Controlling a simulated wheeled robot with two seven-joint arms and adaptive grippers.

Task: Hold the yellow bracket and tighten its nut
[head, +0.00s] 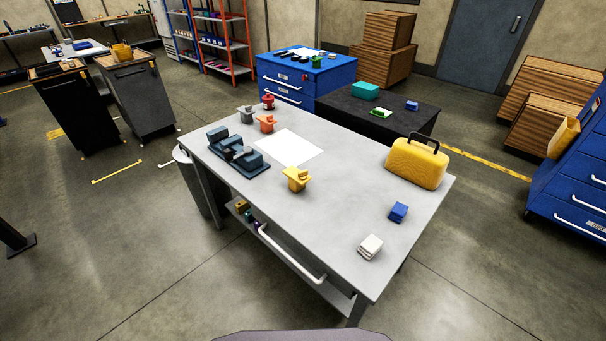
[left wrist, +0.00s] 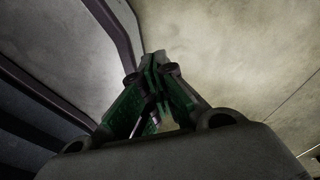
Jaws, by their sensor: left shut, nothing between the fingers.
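The yellow bracket (head: 296,179) sits on the grey table (head: 335,215) near its front left edge, just right of a dark blue-grey fixture (head: 238,152). A nut on it is too small to make out. My left gripper (left wrist: 158,62) shows in the left wrist view with its green fingers closed together and empty, facing a plain wall and a dark frame, away from the table. Neither gripper shows in the head view.
Red (head: 268,101), grey (head: 246,114) and orange (head: 266,123) brackets stand at the table's far left by a white sheet (head: 290,147). A yellow case (head: 417,162), a blue block (head: 398,212) and a white block (head: 370,247) are at the right. The table's middle is clear.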

